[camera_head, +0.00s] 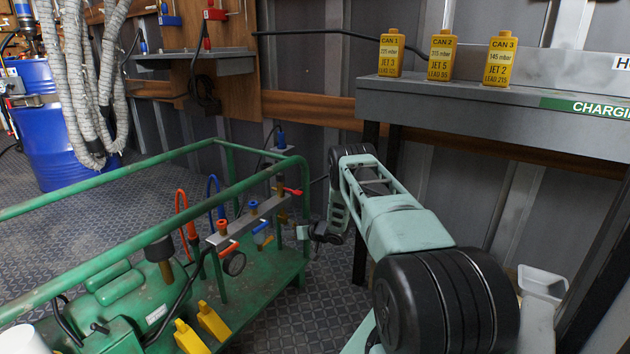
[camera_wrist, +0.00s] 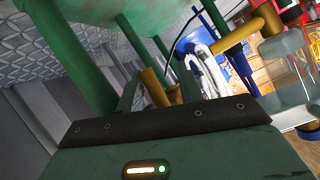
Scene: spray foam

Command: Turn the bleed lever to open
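A grey manifold bar (camera_head: 245,222) stands on a green cart and carries several small levers. There is a red lever (camera_head: 291,191) at its right end, a blue lever (camera_head: 261,227) in the middle and an orange-red lever (camera_head: 228,249) at the left. No label shows which is the bleed lever. My gripper (camera_head: 303,232) is just right of the manifold's right end, below the red lever. In the wrist view my gripper's two fingers (camera_wrist: 157,88) stand apart, with a brass pipe (camera_wrist: 154,88) showing between or beyond them. I cannot tell whether they touch it.
The green cart rail (camera_head: 150,255) runs along the cart's near side. A green post (camera_wrist: 72,55) is close to my gripper in the wrist view. Yellow cans (camera_head: 441,55) stand on a grey bench (camera_head: 480,106) at the back right. A blue drum (camera_head: 60,150) stands at the left.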

